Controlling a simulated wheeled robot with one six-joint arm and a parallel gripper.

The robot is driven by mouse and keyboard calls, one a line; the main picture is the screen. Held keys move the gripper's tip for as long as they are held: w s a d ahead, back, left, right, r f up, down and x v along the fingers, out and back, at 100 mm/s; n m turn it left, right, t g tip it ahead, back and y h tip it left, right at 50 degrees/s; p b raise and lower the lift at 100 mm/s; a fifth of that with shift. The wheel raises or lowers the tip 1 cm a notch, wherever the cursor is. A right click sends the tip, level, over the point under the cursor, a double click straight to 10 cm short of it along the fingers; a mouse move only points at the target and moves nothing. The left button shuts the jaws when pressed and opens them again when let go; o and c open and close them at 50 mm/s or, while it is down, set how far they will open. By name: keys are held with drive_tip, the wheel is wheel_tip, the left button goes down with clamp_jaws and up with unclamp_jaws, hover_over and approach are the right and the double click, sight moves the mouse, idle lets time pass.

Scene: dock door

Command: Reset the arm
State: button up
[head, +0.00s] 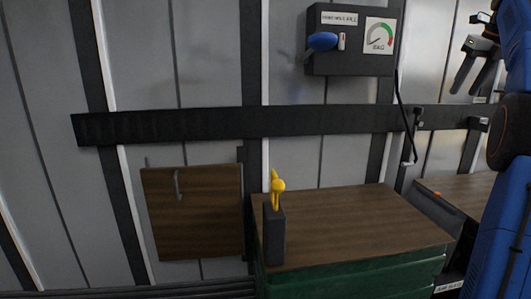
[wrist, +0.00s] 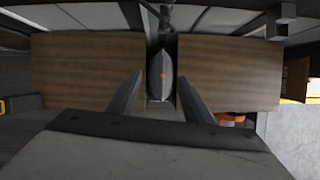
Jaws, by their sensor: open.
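My gripper (head: 472,75) shows at the upper right of the head view, at the end of my blue arm. Its two dark fingers are apart, with nothing between them. In the wrist view my gripper (wrist: 160,78) is also open, its fingers reaching in from left and right. Beyond them is a grey pointed piece with an orange dot (wrist: 162,75), between two brown wooden surfaces. I cannot tell how far it is from the fingertips, and no contact is visible.
A black wall box (head: 350,62) carries a blue knob (head: 322,41) and a gauge (head: 379,37). Below are a wooden-topped green cabinet (head: 350,222), a yellow lever (head: 277,188) on a dark post and a wooden wall door (head: 195,212). A black rail (head: 200,126) crosses the wall.

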drive_tip(key=s+a+f+n, duration=0.4)
drive_tip(key=a+n, duration=0.2)
drive_tip(key=a, duration=0.3)
drive_tip(key=s+a+f+n, duration=0.4)
drive_tip(key=a+n, duration=0.1)
drive_tip(key=a, duration=0.3)
drive_tip(key=s+a+f+n, duration=0.3)
drive_tip(key=a+n, duration=0.3)
drive_tip(key=a, duration=0.3)
drive_tip(key=s+a+f+n, duration=0.4)
drive_tip(key=s+f+n, duration=0.2)
drive_tip(key=s+f, duration=0.2)
drive_tip(key=s+a+f+n, duration=0.4)
drive_tip(key=s+f+n, duration=0.3)
drive_tip(key=f, duration=0.5)
drive_tip(key=s+a+f+n, duration=0.5)
drive_tip(key=s+f+n, duration=0.1)
drive_tip(key=s+f, duration=0.3)
drive_tip(key=shift+s+f, duration=0.2)
drive_tip(key=shift+f, duration=0.3)
drive_tip(key=shift+a, duration=0.1)
